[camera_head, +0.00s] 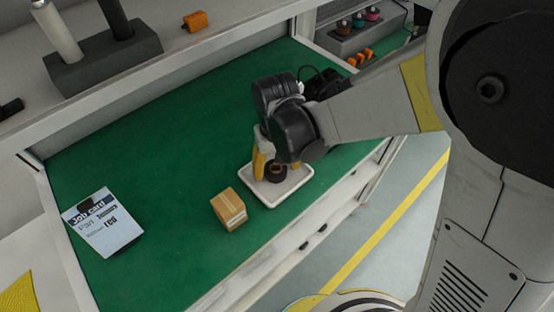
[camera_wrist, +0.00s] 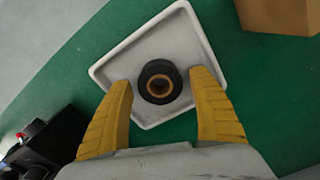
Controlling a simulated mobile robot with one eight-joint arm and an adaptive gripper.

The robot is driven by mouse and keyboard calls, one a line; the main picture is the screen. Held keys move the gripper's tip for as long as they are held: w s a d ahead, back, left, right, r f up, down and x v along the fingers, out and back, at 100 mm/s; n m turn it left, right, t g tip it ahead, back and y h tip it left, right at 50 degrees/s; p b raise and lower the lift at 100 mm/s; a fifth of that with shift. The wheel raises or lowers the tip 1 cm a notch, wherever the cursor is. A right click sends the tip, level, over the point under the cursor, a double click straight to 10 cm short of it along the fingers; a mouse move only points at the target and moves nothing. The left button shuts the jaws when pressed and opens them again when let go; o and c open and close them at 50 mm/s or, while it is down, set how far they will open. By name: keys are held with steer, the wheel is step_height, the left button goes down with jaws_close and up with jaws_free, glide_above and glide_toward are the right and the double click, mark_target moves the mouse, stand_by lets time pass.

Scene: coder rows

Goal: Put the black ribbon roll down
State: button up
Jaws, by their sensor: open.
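The black ribbon roll (camera_wrist: 148,76), with a brown core, lies on a white tray (camera_wrist: 113,68) in the wrist view. In the head view the roll (camera_head: 277,172) is partly hidden by my gripper and sits on the tray (camera_head: 296,184) near the bench's front edge. My gripper (camera_wrist: 162,78) is open, with its yellow fingers on either side of the roll. In the wrist view gaps show between the fingers and the roll, the right one narrow. In the head view one yellow finger of my gripper (camera_head: 262,165) shows beside the roll.
A cardboard box (camera_head: 229,209) stands left of the tray; it also shows in the wrist view (camera_wrist: 282,14). A grey holder with several spools (camera_head: 352,38) stands at the back right. The bench's middle is clear.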

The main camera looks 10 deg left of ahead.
step_height(320, 180, up, 11)
steer(key=p, duration=0.3)
steer(key=s+d+r+m+t, duration=0.1)
steer(key=s+d+r+t, duration=0.1)
steer(key=d, duration=0.6)
steer(key=s+d+r+m+t, duration=0.2)
steer(key=d+r, duration=0.2)
steer(key=d, duration=0.4)
steer(key=s+d+r+m+t, duration=0.2)
steer(key=d+r+t, duration=0.1)
steer(key=d, duration=0.6)
steer(key=shift+s+r, duration=0.2)
steer(key=shift+r, duration=0.3)
